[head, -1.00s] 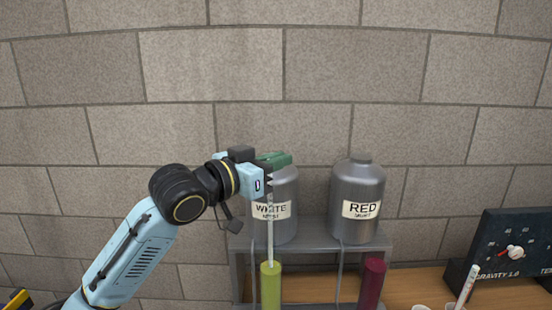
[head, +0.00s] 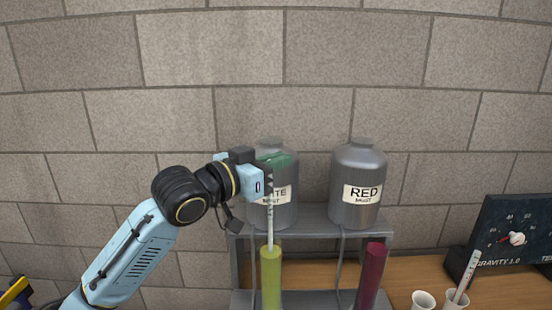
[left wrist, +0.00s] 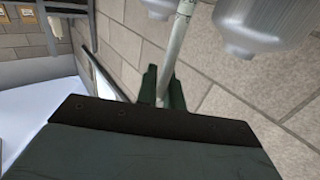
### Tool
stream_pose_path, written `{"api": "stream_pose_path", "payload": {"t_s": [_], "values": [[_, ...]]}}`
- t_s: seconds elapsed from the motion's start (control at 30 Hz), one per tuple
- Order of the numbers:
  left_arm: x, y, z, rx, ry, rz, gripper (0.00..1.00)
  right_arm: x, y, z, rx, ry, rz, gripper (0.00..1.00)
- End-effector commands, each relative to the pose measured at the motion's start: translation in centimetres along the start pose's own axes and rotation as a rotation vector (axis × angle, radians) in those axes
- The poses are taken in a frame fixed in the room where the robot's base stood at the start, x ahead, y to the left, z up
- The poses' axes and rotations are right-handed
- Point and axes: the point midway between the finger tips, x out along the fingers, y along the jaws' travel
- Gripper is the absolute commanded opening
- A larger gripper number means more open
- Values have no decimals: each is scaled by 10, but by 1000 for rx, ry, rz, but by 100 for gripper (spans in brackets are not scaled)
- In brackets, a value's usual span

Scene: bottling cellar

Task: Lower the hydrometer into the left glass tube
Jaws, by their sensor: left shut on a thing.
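My left gripper (head: 268,162) is shut on the hydrometer (head: 270,220), a thin pale rod hanging upright below the fingers. In the left wrist view the hydrometer (left wrist: 177,42) shows between the green fingers (left wrist: 163,88). The left glass tube (head: 271,280), full of yellow-green liquid, stands directly below. The rod's lower end meets the tube's mouth; I cannot tell how far inside it is. The right tube (head: 371,277) holds dark red liquid. My right gripper is not in view.
Two grey metal tanks, white must (head: 272,215) and red must (head: 357,205), stand on a grey shelf (head: 312,217) behind the tubes. At right are two white cups (head: 422,300), one holding a marked stick (head: 467,276), and a dark gauge box (head: 515,238).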

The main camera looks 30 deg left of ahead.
Motion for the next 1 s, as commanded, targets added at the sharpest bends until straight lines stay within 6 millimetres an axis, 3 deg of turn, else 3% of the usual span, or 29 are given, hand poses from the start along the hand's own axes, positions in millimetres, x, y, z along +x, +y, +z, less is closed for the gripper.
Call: {"api": "stream_pose_path", "payload": {"t_s": [1.0], "values": [[0, 0, 42, 0, -1, 0, 0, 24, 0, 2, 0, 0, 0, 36]]}}
